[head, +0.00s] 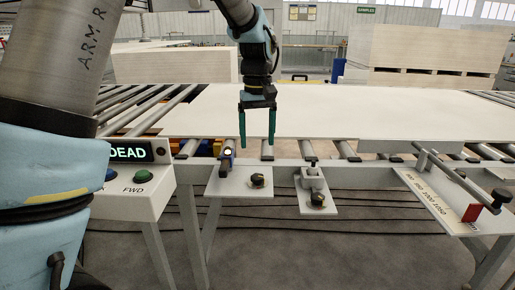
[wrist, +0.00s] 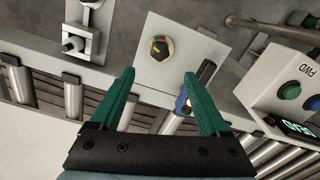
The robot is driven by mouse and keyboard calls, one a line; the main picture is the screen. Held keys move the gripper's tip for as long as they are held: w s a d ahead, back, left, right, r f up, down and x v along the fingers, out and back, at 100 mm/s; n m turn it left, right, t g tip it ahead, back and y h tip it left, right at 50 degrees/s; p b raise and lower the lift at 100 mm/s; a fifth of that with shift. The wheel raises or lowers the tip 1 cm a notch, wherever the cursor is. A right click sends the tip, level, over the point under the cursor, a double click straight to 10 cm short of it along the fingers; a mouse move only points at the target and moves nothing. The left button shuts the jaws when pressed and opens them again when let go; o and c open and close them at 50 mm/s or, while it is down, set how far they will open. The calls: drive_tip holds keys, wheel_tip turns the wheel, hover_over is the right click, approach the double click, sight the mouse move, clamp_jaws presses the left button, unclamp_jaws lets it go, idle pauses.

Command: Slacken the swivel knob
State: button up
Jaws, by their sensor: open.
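Two black knobs sit on grey plates at the table's front edge, and I cannot tell by label which is the swivel knob. The left knob (head: 257,180) is round with a light mark; in the wrist view this dark knob (wrist: 159,48) shows a yellow-orange mark and a small red and green dial edge beside it. The right knob (head: 317,199) is on a lower plate below a small clamp-like block (head: 313,174). My gripper (head: 257,146) is open, pointing down, empty, above and behind the left knob. In the wrist view its fingertips (wrist: 159,74) stand apart, with the knob beyond them.
A dark and blue fitting with a lit top (head: 227,156) stands just left of the left knob. A control box (head: 130,186) with a green button and a lit "DEAD" display is further left. A pale board (head: 330,112) lies on the rollers. A ruler stop (head: 440,195) is at right.

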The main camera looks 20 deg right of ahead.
sight(257, 175)
drive_tip(key=shift+r, duration=0.1)
wheel_tip(257, 175, down, 11)
drive_tip(key=m+p, duration=0.4)
drive_tip(key=p, duration=0.7)
drive_tip(key=shift+p, duration=0.3)
clamp_jaws()
idle(0.5)
